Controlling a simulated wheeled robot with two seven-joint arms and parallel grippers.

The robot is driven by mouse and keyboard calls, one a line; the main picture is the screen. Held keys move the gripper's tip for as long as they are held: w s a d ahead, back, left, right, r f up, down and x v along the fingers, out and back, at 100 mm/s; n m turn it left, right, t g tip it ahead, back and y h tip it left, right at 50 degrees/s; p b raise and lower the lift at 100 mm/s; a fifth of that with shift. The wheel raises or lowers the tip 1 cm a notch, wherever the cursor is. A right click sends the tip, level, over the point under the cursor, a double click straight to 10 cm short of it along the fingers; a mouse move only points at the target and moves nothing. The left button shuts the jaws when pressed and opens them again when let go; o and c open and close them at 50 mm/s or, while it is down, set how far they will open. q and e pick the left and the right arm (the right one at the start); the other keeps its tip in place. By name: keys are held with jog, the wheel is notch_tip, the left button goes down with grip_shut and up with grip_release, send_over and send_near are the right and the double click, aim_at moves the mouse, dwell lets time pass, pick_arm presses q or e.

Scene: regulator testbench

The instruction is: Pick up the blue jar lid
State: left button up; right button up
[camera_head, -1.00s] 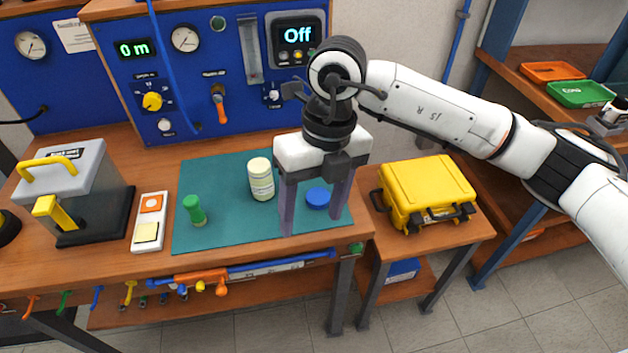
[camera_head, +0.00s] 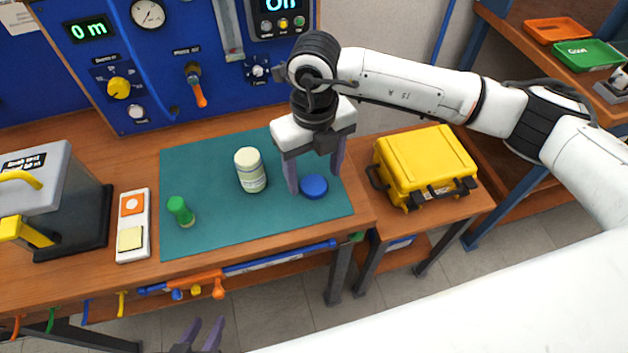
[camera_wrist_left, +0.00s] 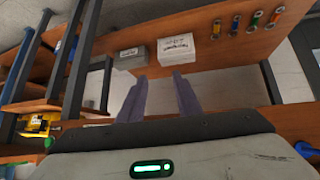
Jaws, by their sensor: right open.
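The blue jar lid (camera_head: 314,187) lies flat on the right part of the teal mat (camera_head: 225,225). My right gripper (camera_head: 315,181) points down over it, open, with one finger on each side of the lid in the head view. I cannot tell whether the fingers touch the lid or mat. A pale jar with a white top (camera_head: 250,170) stands to the left on the mat. My left gripper (camera_head: 202,335) is low at the bottom edge of the head view, in front of the bench. Its two fingers also show in the left wrist view (camera_wrist_left: 160,100), apart and empty.
A green object (camera_head: 180,211) stands on the mat's left part. A white button box (camera_head: 132,225) and grey case (camera_head: 50,190) are further left. The blue panel (camera_head: 150,60) rises behind. A yellow case (camera_head: 425,165) sits on a lower table to the right.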

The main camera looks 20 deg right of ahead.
aim_at(314, 185)
jog(key=shift+f, duration=1.2)
jog(key=c, duration=1.1)
pick_arm(q)
jog(key=shift+w+r, duration=0.35)
jog(key=shift+r, duration=0.05)
pick_arm(e)
jog(key=shift+r, duration=0.15)
jog(key=shift+w+r, duration=0.1)
jog(key=shift+r, duration=0.3)
pick_arm(q)
jog(key=shift+f+b, duration=0.55)
jog(key=shift+f, duration=0.05)
pick_arm(e)
notch_tip(314, 185, up, 9)
jog(key=shift+r, duration=0.1)
